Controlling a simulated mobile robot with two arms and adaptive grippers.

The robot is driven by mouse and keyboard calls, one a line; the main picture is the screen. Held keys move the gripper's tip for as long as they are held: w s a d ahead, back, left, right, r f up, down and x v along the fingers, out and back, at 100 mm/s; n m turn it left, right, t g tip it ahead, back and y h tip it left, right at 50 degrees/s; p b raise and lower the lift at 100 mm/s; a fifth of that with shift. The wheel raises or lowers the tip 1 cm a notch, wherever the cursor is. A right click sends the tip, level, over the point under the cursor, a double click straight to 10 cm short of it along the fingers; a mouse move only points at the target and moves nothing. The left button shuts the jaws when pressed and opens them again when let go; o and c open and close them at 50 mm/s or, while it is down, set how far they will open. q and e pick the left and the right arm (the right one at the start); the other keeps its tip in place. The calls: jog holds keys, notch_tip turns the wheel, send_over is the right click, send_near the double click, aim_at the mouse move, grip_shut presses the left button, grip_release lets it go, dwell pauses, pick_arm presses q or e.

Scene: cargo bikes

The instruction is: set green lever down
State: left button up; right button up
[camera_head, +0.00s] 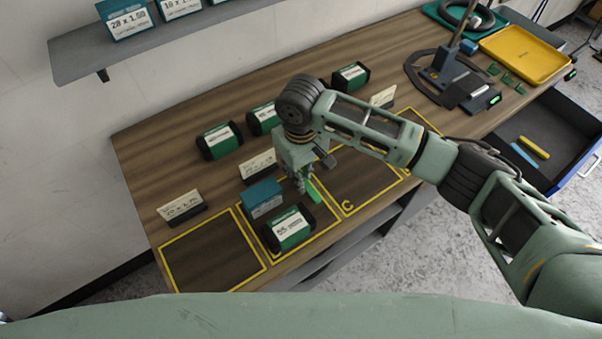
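A small bright green lever (315,191) shows at the fingertips of my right gripper (303,184), low over the middle yellow-outlined area of the wooden bench. The gripper points down and appears shut on the lever; its fingers partly hide the lever's upper end. I cannot tell whether the lever touches the bench. A blue box (262,198) and a green-and-black labelled pack (289,229) stand in the same outlined area, just left of and in front of the lever. My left gripper is not in view.
The left outlined area (212,252) is empty. Area C (362,180) to the right looks clear, partly under my arm. Card signs (181,206) and several green-black packs (219,141) stand behind. A yellow tray (525,54), small green pieces and an open drawer (560,128) are at right.

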jog(key=shift+f, duration=0.95)
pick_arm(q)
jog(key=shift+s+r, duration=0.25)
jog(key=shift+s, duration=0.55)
pick_arm(e)
jog(key=shift+f, duration=0.15)
jog(key=o, duration=0.9)
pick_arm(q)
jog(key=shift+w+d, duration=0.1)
pick_arm(e)
jog(key=shift+w+r, duration=0.1)
jog(key=shift+r, duration=0.25)
pick_arm(q)
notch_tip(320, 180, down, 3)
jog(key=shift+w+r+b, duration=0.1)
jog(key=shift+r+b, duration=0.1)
jog(key=shift+b, duration=1.05)
pick_arm(e)
notch_tip(320, 180, up, 12)
jog(key=shift+f, duration=0.2)
